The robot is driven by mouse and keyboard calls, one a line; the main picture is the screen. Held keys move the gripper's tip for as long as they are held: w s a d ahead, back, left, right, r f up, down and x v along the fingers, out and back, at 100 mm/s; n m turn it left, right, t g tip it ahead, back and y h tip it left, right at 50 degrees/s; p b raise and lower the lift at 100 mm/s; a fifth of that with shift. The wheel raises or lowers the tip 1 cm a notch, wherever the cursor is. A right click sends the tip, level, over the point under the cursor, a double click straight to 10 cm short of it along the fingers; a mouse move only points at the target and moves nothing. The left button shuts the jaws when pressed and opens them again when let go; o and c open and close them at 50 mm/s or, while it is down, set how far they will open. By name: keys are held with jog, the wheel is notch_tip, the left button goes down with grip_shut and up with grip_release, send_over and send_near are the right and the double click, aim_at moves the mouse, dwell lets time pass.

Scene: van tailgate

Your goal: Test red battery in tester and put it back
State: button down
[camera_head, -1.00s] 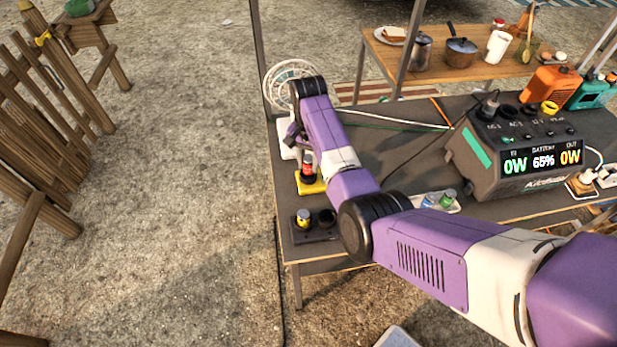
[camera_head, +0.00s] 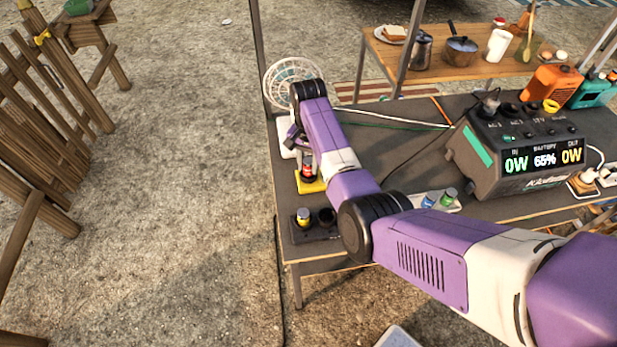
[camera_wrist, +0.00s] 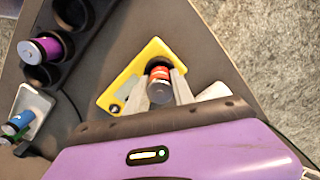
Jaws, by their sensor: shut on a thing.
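The red battery (camera_wrist: 160,75) stands upright at the yellow tester (camera_wrist: 131,63), with its dark end facing the wrist camera. My gripper (camera_wrist: 161,88) is shut on the battery, one pale finger on each side. In the head view the red battery (camera_head: 307,173) shows below my wrist, over the yellow tester (camera_head: 311,187). I cannot tell how deep it sits in the tester. A small round dial or button (camera_wrist: 115,109) shows on the tester's near corner.
A white tray (camera_head: 456,208) holds a blue and a green battery. The power station (camera_head: 512,150) stands to the right, reading 65%. A white fan (camera_head: 291,80) is behind my gripper. A dark cable runs beside the tester in the wrist view.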

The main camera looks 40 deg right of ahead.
jog(key=shift+s+a+f+b, duration=0.15)
jog(key=shift+f+b, duration=0.35)
jog(key=shift+f, duration=0.55)
jog(key=c, duration=1)
grip_release()
jog(key=shift+f, duration=0.15)
jog(key=shift+s, duration=0.1)
jog(key=shift+d, duration=0.25)
jog(key=r, duration=0.6)
jog(key=w+r, duration=0.1)
jog(key=r, duration=0.2)
jog(key=shift+a+r, duration=0.1)
jog(key=shift+a, duration=0.15)
